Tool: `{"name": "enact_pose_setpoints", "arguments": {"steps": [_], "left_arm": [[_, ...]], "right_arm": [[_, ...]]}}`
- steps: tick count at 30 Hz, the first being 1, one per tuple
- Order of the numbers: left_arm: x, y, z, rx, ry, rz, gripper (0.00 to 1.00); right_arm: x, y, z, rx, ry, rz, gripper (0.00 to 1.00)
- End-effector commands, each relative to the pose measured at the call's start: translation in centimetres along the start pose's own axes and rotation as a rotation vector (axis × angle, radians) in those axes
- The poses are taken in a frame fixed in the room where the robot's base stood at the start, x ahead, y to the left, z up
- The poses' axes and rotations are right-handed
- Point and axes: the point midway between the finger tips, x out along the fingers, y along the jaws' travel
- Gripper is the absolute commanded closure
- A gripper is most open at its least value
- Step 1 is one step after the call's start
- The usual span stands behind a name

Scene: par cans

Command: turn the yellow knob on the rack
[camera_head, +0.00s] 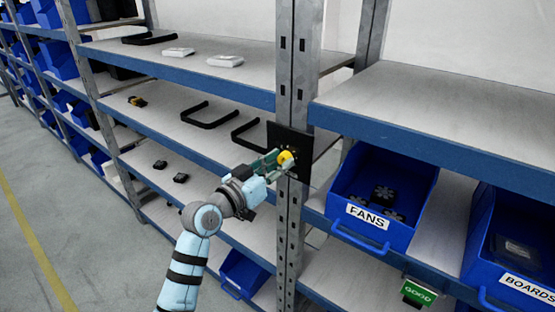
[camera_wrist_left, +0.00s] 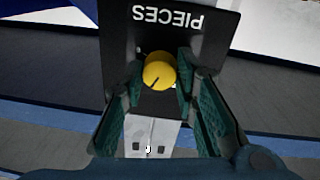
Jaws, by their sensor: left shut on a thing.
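The yellow knob (camera_head: 286,158) sits on a black plate (camera_head: 303,146) fixed to the grey rack post. In the left wrist view the knob (camera_wrist_left: 159,71) is round with a dark pointer line toward the lower left, and the plate (camera_wrist_left: 185,20) carries the word PIECES, seen upside down. My left gripper (camera_head: 275,162) reaches the knob from the left, its green fingers on either side. In the left wrist view the gripper (camera_wrist_left: 158,80) is shut on the knob. My right gripper is not in view.
A blue FANS bin (camera_head: 385,190) stands on the shelf right of the post, with a BOARDS bin (camera_head: 515,240) farther right. A green GOOD tag (camera_head: 418,293) is below. Black handle-shaped parts (camera_head: 210,115) lie on the left shelf. The floor at left is clear.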

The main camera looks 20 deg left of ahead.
Motion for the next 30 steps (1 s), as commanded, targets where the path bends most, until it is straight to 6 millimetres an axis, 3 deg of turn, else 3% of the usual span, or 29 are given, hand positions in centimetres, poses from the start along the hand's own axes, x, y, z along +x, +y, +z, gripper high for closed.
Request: {"name": "enact_pose_setpoints", "arguments": {"steps": [30], "left_arm": [[0.0,0.1,-0.2,-0.932,0.054,-0.007,1.00]], "right_arm": [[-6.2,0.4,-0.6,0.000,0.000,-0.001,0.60]]}}
